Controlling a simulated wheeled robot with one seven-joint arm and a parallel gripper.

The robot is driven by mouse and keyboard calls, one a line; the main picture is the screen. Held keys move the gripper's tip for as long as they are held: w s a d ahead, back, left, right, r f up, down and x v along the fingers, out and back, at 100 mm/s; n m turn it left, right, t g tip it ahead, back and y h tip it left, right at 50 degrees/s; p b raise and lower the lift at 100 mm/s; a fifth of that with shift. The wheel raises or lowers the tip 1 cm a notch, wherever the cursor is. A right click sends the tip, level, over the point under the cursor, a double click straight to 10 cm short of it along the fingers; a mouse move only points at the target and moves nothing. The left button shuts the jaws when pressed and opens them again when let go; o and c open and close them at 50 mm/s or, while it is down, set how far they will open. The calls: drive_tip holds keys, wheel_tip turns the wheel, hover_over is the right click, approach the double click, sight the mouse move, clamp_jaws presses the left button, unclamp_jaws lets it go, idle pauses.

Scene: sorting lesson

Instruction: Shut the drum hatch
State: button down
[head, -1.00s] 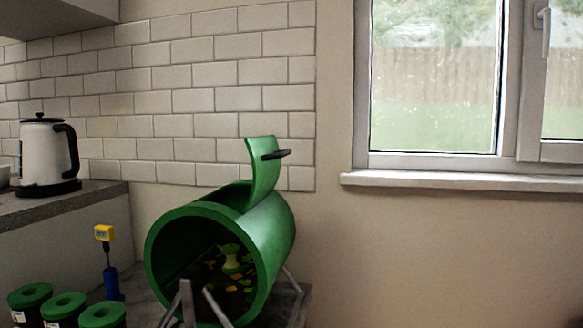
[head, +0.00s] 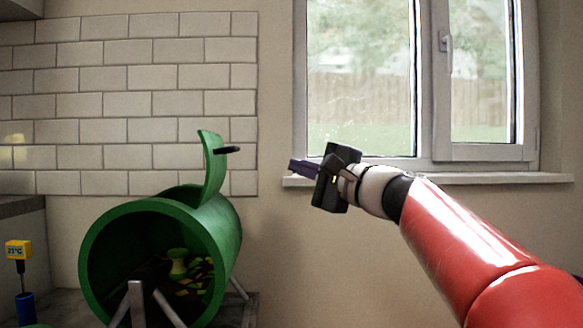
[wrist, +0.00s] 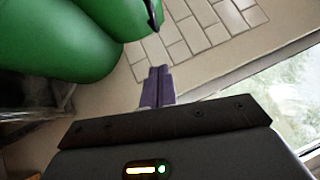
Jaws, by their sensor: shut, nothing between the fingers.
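The green drum (head: 226,238) lies on its side on a metal stand at the left of the head view, its round open end facing me. Its hatch (head: 211,168) is a curved green panel that stands up from the top of the drum, open. A dark handle (head: 228,150) sticks out to the right from the hatch. My gripper (head: 296,166) is to the right of the hatch, apart from it, shut and empty, pointing left. In the wrist view the purple fingers (wrist: 158,85) are together, with the green drum (wrist: 60,40) at upper left and the dark handle (wrist: 153,15) at the top.
Scraps and a yellow-green piece (head: 178,263) lie inside the drum. A window sill (head: 470,179) runs behind my arm. The space between gripper and hatch is clear.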

sight(238, 148)
drive_tip(key=shift+s+a+p+x, duration=0.35)
drive_tip(key=shift+p+x, duration=0.05)
drive_tip(key=shift+x, duration=1.55)
drive_tip(key=shift+s+a+p+x, duration=0.3)
drive_tip(key=shift+a+p+x, duration=0.05)
drive_tip(key=shift+x, duration=1.6)
drive_tip(key=shift+s+a+p+x, duration=0.35)
drive_tip(key=shift+p+x, duration=0.05)
drive_tip(key=shift+x, duration=1.55)
drive_tip(key=shift+r, duration=0.3)
